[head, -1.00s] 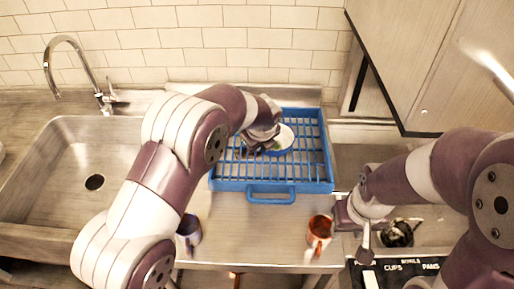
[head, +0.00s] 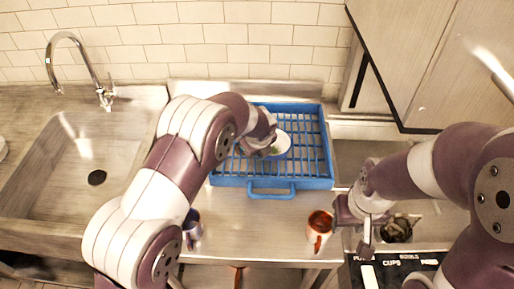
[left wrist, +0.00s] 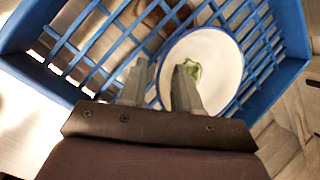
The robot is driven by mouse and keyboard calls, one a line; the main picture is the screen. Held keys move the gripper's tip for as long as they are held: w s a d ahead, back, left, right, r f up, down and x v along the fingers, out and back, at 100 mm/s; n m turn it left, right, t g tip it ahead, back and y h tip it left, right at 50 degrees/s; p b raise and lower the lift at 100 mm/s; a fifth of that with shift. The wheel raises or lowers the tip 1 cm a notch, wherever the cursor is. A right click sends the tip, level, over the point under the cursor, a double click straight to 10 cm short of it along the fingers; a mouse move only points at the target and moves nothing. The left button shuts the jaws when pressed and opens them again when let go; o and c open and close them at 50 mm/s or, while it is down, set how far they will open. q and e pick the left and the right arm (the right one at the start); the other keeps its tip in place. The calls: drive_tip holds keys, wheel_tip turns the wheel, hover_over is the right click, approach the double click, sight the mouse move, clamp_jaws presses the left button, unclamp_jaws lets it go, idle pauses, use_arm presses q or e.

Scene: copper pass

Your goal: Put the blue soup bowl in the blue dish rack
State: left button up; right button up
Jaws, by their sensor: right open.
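The soup bowl (head: 281,146), pale inside with a green mark, is in the blue dish rack (head: 232,183), over its bars. In the left wrist view the bowl (left wrist: 220,75) faces the camera, and its outer colour hardly shows. My left gripper (head: 262,150) is at the bowl's left side. In the left wrist view its fingers (left wrist: 160,85) stand apart, one over the inside of the bowl and one outside its rim. I see a gap between them. My right gripper (head: 350,215) is open and empty, right of the orange mug.
An orange mug (head: 319,228) and a dark blue mug (head: 192,228) stand on the counter in front of the rack (left wrist: 285,80). A sink (head: 75,160) with a tap is at left. A basin holding a dark object (head: 396,229) is at right, behind labelled bins.

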use_arm(q)
drive_tip(key=shift+r, duration=0.1)
drive_tip(key=shift+r, duration=0.3)
drive_tip(key=a+b+v, duration=0.1)
drive_tip(key=v, duration=1.1)
drive_tip(key=s+a+f+n+g, duration=0.1)
drive_tip(key=s+a+n, duration=0.4)
drive_tip(key=s+n, duration=0.2)
drive_tip(key=s+a+f+n+g, duration=0.1)
drive_tip(key=s+a+f+n, duration=0.1)
drive_tip(key=s+a+n, duration=0.3)
drive_tip(key=s+a+f+n+g, duration=0.1)
drive_tip(key=s+a+n, duration=0.4)
drive_tip(key=s+n, duration=0.5)
drive_tip(key=shift+s+a+f+n+g+h, duration=0.1)
drive_tip(key=shift+f+n, duration=0.05)
drive_tip(key=shift+n, duration=0.8)
drive_tip(key=shift+s+a+f+n+g+h, duration=0.1)
drive_tip(key=shift+n, duration=0.9)
drive_tip(key=shift+a+f+n+g+h, duration=0.1)
drive_tip(key=shift+f+n, duration=0.05)
drive_tip(key=shift+n, duration=0.8)
drive_tip(key=shift+s+d+f+n, duration=0.1)
drive_tip(key=shift+s+n, duration=0.15)
drive_tip(key=shift+n, duration=0.05)
drive_tip(key=shift+w, duration=0.2)
